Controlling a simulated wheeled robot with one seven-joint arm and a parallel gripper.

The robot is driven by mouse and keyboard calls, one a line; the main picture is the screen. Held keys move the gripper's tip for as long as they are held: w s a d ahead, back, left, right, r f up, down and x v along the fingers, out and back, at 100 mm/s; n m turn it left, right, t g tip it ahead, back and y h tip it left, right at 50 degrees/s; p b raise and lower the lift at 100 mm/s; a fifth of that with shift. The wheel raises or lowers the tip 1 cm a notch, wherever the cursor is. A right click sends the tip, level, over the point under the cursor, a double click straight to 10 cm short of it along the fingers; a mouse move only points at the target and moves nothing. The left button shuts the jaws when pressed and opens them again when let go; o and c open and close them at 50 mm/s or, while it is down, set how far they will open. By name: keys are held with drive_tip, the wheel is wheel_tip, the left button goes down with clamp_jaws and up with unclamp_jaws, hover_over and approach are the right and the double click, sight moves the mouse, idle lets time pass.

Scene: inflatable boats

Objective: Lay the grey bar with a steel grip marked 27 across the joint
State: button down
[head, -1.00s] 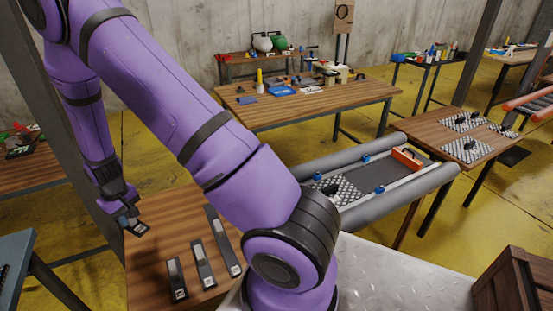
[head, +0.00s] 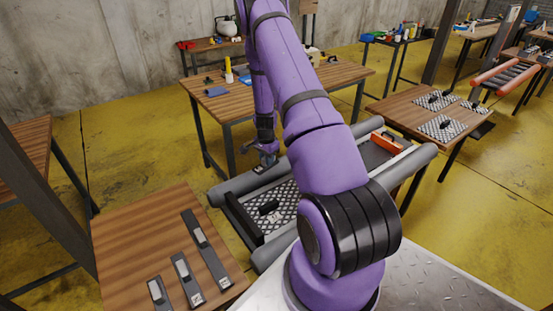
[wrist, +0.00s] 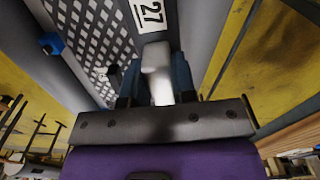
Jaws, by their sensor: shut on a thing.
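My gripper (head: 266,158) is over the far-left tube of the boat. In the wrist view its jaws (wrist: 157,92) are shut on the pale steel grip (wrist: 157,62) of a grey bar. A white label reading 27 (wrist: 150,14) shows just beyond the grip. In the head view the held bar (head: 260,168) is small and mostly hidden by my gripper. The boat (head: 238,186) has grey side tubes and a perforated floor panel (head: 283,199). My arm hides part of the floor, and I cannot make out the joint clearly. The bar appears raised above the boat.
Three other bars with grips, (head: 207,249), (head: 187,279) and (head: 160,293), lie on the wooden table (head: 130,235) at front left. An orange piece (head: 386,143) sits at the boat's far end. A table with perforated panels (head: 405,105) stands behind right.

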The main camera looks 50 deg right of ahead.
sight(276, 162)
drive_tip(key=s+d+m, duration=0.1)
drive_tip(key=s+d+f+m, duration=0.1)
drive_tip(key=d, duration=0.1)
drive_tip(key=shift+d+f, duration=0.1)
drive_tip(key=shift+d, duration=0.1)
drive_tip(key=shift+w+f, duration=0.15)
drive_tip(key=shift+f, duration=2.25)
drive_tip(key=shift+a+f, duration=0.1)
drive_tip(key=shift+a, duration=0.05)
drive_tip(key=shift+f, duration=1.4)
drive_tip(key=shift+f, duration=1.4)
drive_tip(key=c, duration=0.8)
unclamp_jaws()
drive_tip(key=shift+c, duration=0.2)
